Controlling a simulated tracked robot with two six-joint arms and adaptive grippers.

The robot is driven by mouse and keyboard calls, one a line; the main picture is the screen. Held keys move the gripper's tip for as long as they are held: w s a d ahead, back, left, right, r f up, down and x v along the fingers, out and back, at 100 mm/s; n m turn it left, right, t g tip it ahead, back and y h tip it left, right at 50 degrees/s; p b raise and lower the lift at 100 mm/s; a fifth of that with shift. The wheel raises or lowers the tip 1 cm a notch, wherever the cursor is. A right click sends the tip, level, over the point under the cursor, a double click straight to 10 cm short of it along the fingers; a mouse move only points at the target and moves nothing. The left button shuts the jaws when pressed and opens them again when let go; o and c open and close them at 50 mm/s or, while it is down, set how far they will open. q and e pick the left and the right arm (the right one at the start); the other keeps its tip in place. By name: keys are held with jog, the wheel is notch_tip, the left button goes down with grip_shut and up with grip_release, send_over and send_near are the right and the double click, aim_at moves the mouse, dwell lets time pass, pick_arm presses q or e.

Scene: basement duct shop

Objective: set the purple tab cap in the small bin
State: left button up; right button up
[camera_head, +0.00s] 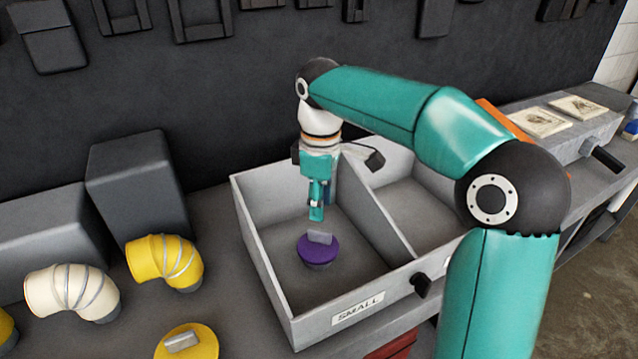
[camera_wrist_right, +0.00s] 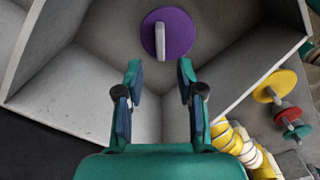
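The purple tab cap (camera_head: 318,249) lies on the floor of the small bin (camera_head: 266,257), the left compartment with the "SMALL" label on its front. Its grey tab stands upright. My right gripper (camera_head: 316,214) is inside the bin's space, behind and above the cap, apart from it. In the right wrist view the cap (camera_wrist_right: 168,34) lies beyond the fingertips, and the right gripper (camera_wrist_right: 160,70) is open with nothing between its fingers. My left gripper is not in view.
A divider (camera_head: 375,215) separates the small bin from an empty compartment (camera_head: 415,210) on its right. Yellow (camera_head: 165,260) and cream (camera_head: 72,290) elbows and a yellow tab cap (camera_head: 187,343) sit left of the bin. A red cap (camera_wrist_right: 289,117) shows in the wrist view.

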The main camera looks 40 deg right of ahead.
notch_tip(320, 180, up, 4)
jog(key=shift+f, duration=0.1)
dwell(0.6)
